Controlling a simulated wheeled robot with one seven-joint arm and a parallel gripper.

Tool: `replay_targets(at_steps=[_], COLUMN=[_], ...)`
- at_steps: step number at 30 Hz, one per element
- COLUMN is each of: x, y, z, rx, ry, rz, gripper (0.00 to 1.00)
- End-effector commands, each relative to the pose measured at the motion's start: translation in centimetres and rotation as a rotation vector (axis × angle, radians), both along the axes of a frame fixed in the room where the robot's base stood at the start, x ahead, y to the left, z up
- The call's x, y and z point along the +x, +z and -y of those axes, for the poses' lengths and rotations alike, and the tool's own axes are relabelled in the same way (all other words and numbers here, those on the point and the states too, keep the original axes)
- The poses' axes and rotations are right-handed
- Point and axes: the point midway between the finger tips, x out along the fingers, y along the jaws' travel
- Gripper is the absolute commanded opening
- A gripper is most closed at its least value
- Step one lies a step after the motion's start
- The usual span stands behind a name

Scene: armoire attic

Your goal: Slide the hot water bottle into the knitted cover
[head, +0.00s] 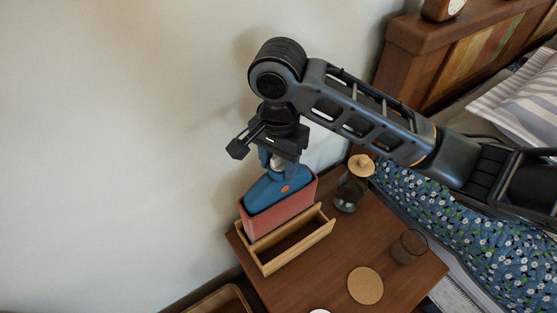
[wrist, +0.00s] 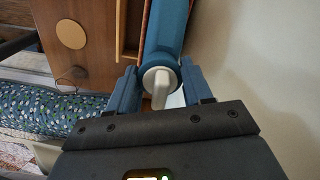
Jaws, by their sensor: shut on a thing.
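The hot water bottle (head: 268,190) is blue with an orange spot and a pale stopper. Its lower part is hidden inside the red knitted cover (head: 283,211), which stands upright with its mouth up. The bottle's shoulders show above the cover's rim. My gripper (head: 277,162) is above the cover, shut on the bottle at its neck end. In the wrist view the bottle (wrist: 166,35) and its stopper lie between my two blue fingers (wrist: 158,84), and a thin red edge of the cover (wrist: 147,22) shows beside the bottle.
A light wooden open box (head: 297,247) is at the cover's front side on the brown nightstand (head: 325,280). A glass jar with a wooden lid (head: 350,185), a drinking glass (head: 408,247) and a round cork coaster (head: 365,286) stand to the right. The wall is close behind.

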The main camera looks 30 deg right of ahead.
Motion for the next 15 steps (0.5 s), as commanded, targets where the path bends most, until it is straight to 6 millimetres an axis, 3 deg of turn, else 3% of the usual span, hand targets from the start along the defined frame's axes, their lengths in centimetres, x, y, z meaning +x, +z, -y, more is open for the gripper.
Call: replay_targets(at_steps=[15], x=[0.04], y=[-0.41], z=[0.03], rx=[0.001], ry=[0.0], rz=[0.002], gripper=[0.01])
